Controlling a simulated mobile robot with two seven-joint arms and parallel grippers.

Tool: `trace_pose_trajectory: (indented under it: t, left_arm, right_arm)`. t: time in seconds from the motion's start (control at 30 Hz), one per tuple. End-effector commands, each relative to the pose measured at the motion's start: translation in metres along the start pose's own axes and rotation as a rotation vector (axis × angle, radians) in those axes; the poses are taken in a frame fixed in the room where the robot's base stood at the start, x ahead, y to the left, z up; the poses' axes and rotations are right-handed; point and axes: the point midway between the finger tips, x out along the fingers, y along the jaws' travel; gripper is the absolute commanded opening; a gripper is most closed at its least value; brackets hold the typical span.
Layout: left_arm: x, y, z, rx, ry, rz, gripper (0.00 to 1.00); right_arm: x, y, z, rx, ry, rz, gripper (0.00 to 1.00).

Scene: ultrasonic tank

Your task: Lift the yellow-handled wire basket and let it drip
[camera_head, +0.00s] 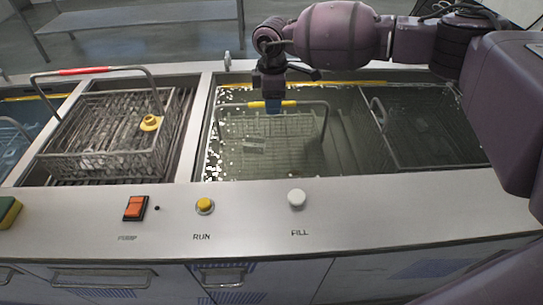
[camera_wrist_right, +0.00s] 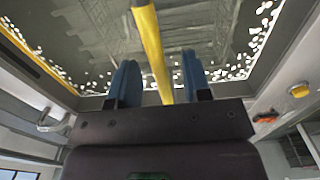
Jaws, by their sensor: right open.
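The wire basket (camera_head: 240,150) sits low in the left part of the liquid-filled tank (camera_head: 345,178). Its grey bail stands up, with a yellow grip (camera_head: 254,104) across the top above the liquid. My right gripper (camera_head: 273,108) reaches down over the middle of that yellow grip. In the right wrist view its two blue fingers (camera_wrist_right: 160,82) stand apart, with the yellow grip (camera_wrist_right: 151,42) running between them. The fingers are open and do not appear closed on it. The basket's lower part is blurred by the liquid. My left gripper is not in view.
A red-handled wire basket (camera_head: 100,150) with a yellow object (camera_head: 151,122) stands in the left bay. Another dark basket (camera_head: 425,125) lies in the tank's right part. The front panel carries an orange switch (camera_head: 135,208), a yellow button (camera_head: 205,205) and a white knob (camera_head: 296,197).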

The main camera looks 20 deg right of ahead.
Motion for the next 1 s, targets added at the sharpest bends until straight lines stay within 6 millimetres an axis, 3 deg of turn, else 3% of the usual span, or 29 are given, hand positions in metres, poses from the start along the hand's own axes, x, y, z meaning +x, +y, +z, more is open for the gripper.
trace_pose_trajectory:
  t: [0.03, 0.13, 0.43, 0.73, 1.0]
  left_arm:
    - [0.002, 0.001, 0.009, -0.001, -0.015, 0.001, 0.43]
    - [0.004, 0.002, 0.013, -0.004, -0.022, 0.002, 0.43]
    - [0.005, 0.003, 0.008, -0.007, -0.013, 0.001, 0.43]
    - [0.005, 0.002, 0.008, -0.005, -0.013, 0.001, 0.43]
    - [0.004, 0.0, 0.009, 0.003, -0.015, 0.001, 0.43]
  right_arm:
    - [0.015, -0.001, -0.001, -0.001, -0.002, -0.008, 0.45]
    - [0.027, -0.001, 0.0, -0.001, -0.003, -0.008, 0.45]
    - [0.029, 0.0, -0.001, 0.0, 0.0, -0.002, 0.45]
    - [0.03, -0.001, 0.0, 0.0, 0.0, -0.002, 0.0]
    - [0.028, 0.0, -0.001, 0.0, 0.002, 0.0, 0.0]
